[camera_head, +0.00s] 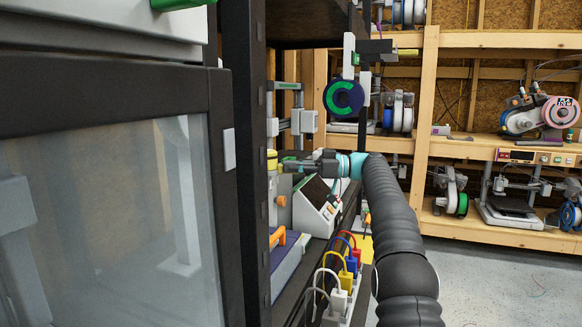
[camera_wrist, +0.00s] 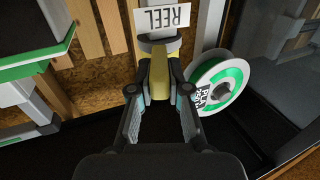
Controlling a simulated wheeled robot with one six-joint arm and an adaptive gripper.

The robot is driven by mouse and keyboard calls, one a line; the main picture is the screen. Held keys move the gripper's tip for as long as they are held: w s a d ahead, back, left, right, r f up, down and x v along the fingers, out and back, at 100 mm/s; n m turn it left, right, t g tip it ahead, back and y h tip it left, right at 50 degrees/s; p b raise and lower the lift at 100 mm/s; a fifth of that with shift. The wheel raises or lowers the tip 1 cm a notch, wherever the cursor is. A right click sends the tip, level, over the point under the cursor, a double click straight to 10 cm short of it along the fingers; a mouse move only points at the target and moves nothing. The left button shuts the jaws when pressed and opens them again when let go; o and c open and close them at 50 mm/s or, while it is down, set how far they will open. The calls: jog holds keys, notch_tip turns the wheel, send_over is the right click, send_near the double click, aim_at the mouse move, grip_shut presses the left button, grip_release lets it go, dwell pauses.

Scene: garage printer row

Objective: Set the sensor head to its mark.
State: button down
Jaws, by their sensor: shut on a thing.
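My gripper (camera_head: 290,164) reaches left into the dark rack at the end of my arm. In the wrist view my gripper (camera_wrist: 160,92) is shut on a yellow part (camera_wrist: 159,76), with a finger on each side. This part appears to be the sensor head; a yellow piece (camera_head: 272,155) also shows at the fingertips in the head view. A grey rounded piece with a yellow band is just beyond it, below a white label reading REEL (camera_wrist: 163,17), which appears upside down. I cannot make out a mark for the head; the fingers hide part of it.
A spool with a green ring (camera_wrist: 218,82) stands close to the right of the fingers in the wrist view. A grey and green device (camera_wrist: 30,50) is at left. Below my gripper are a white control box (camera_head: 316,208) and a power strip with coloured plugs (camera_head: 345,285).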

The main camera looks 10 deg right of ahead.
jog(key=c, duration=1.1)
grip_release()
jog(key=shift+a, duration=0.1)
jog(key=shift+s+d, duration=0.25)
jog(key=shift+d, duration=1.65)
jog(key=shift+s+d, duration=0.2)
jog(key=shift+d, duration=1.7)
